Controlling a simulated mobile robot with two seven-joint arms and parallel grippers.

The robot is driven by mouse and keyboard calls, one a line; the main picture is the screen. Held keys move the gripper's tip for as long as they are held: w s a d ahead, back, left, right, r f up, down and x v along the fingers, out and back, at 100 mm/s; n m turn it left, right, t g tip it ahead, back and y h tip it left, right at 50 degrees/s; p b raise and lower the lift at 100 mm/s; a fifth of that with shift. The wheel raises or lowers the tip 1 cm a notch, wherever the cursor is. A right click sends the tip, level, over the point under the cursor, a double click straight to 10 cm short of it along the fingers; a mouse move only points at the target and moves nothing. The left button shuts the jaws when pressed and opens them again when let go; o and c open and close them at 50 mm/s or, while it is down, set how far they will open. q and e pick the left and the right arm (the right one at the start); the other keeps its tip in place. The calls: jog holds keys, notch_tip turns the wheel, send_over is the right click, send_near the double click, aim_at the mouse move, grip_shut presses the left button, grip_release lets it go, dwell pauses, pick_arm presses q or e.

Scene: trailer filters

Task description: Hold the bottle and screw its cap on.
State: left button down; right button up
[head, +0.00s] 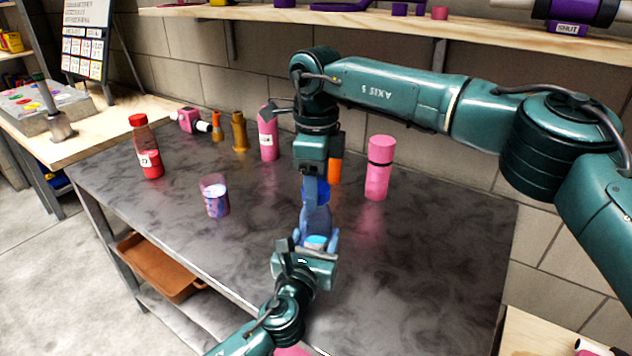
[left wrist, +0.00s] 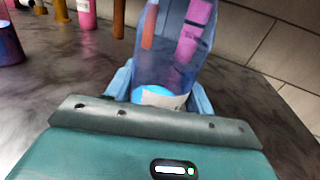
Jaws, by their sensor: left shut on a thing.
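The clear blue bottle (head: 318,218) stands upright above the grey table, with light blue liquid low inside. My left gripper (head: 317,242) is shut on its lower part; the bottle also shows between pale blue fingers in the left wrist view (left wrist: 172,62). My right gripper (head: 311,188) points straight down at the top of the bottle. A darker blue piece, which looks like the cap (head: 322,190), shows beside the right fingers at the bottle's neck. Whether the right fingers grip it, and whether it is seated on the neck, I cannot tell. The bottle's top is outside the left wrist view.
A red bottle (head: 150,160) and a purple cup (head: 215,200) stand on the left of the table (head: 420,270). Pink bottles (head: 379,172) and (head: 268,138) and an orange cylinder (head: 335,168) stand behind. The table's right part is clear. A shelf (head: 470,37) runs along the wall.

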jog(key=shift+o, duration=1.2)
jog(key=shift+r, duration=0.1)
notch_tip(320, 180, up, 12)
pick_arm(q)
jog(key=shift+c, duration=2.3)
grip_release()
jog(key=v, duration=1.3)
jog(key=shift+s+p, duration=0.1)
jog(key=shift+p, duration=0.2)
pick_arm(e)
jog(key=shift+r, duration=0.2)
